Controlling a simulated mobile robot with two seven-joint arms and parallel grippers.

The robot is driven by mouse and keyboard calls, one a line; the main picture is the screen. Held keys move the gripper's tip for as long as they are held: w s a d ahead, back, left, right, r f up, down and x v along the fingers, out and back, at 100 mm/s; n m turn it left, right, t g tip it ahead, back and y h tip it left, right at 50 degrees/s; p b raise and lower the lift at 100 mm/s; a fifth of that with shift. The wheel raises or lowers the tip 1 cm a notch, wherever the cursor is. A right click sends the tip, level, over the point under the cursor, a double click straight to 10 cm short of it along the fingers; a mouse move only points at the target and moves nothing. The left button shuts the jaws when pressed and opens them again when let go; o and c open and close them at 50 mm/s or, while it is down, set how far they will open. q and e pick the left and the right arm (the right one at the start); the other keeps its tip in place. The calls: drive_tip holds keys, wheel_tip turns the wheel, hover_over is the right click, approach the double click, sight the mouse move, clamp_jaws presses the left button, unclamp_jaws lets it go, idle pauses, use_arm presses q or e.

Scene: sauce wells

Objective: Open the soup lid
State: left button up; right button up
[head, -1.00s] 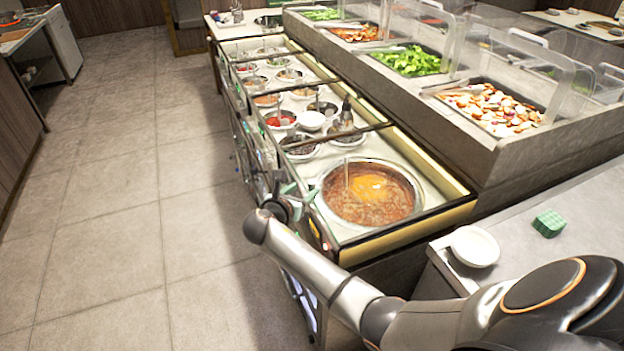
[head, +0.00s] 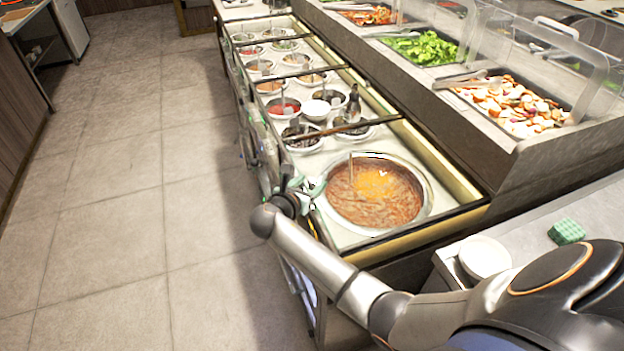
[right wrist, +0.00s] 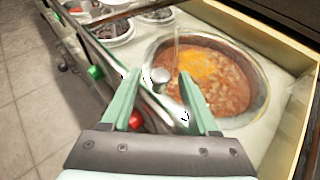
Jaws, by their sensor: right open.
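The round soup well (head: 425,203) is set in the near end of the sauce counter, with red-brown soup (head: 372,198) and an orange patch showing. A thin upright handle stands at its left side. I cannot clearly make out a lid; any cover over the soup looks see-through. My right gripper (head: 308,188) is at the counter's front edge, left of the soup. In the right wrist view, its green fingers (right wrist: 156,98) are apart, with a small round metal knob (right wrist: 160,75) showing between and beyond them. I cannot tell whether they touch it. My left gripper is out of view.
Several small sauce bowls (head: 315,109) fill the counter behind the soup. Red (right wrist: 130,119) and green (right wrist: 95,73) knobs are on its front side. A white plate stack (head: 485,256) and green block (head: 566,231) lie at right. The floor (head: 120,220) at left is clear.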

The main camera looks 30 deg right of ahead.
idle(0.3)
clamp_jaws()
idle(0.4)
idle(0.9)
